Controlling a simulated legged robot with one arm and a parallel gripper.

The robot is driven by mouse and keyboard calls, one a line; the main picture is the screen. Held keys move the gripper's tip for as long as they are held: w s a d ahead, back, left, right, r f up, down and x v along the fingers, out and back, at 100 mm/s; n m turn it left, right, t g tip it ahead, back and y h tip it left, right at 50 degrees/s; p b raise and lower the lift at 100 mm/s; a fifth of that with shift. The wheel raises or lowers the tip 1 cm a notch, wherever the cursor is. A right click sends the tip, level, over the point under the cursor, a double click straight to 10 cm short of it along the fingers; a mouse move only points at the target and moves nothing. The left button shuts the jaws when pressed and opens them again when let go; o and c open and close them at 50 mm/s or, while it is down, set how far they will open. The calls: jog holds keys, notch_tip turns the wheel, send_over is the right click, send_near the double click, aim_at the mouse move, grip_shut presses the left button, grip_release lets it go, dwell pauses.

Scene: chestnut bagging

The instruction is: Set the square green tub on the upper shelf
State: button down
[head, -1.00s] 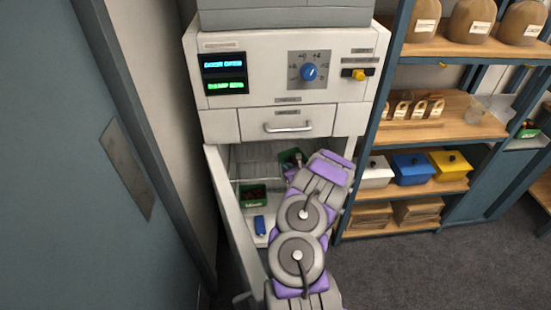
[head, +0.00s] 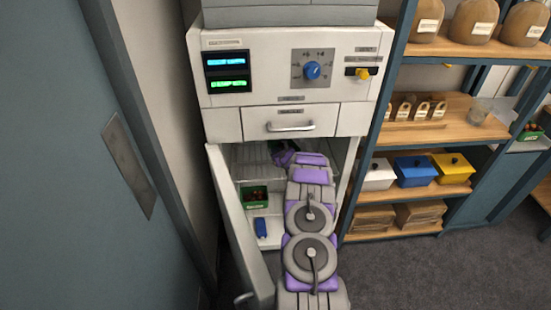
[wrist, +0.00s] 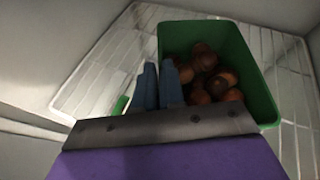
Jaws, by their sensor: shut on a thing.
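A square green tub (wrist: 250,85) filled with brown chestnuts (wrist: 208,75) shows in the wrist view. My gripper (wrist: 158,80) is shut on the tub's left wall, its blue fingers close together at the rim. A wire shelf (wrist: 95,65) shows behind and around the tub; I cannot tell if the tub touches it. In the head view my arm reaches into the open white cabinet at its upper wire shelf (head: 248,155), and hides the held tub and fingertips. Another green tub (head: 254,198) with dark contents sits lower down in the cabinet.
The cabinet door (head: 238,225) stands open on the left of my arm. A blue object (head: 262,227) lies below the second green tub. A drawer (head: 290,122) is shut above the opening. A wooden rack at right holds white, blue and yellow tubs (head: 415,171).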

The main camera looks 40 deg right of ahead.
jog(key=f, duration=0.2)
jog(key=b, duration=0.1)
jog(key=shift+w+f, duration=0.25)
jog(key=shift+f, duration=0.15)
jog(key=shift+d+f, duration=0.25)
jog(key=shift+f, duration=0.15)
jog(key=c, duration=1.2)
grip_release()
jog(key=shift+a+r, duration=0.1)
jog(key=shift+a, duration=0.15)
jog(key=shift+c, duration=0.2)
jog(key=shift+d, duration=0.1)
jog(key=shift+s+r, duration=0.15)
jog(key=shift+s, duration=0.35)
jog(key=p+v, duration=0.2)
jog(key=v, duration=0.9)
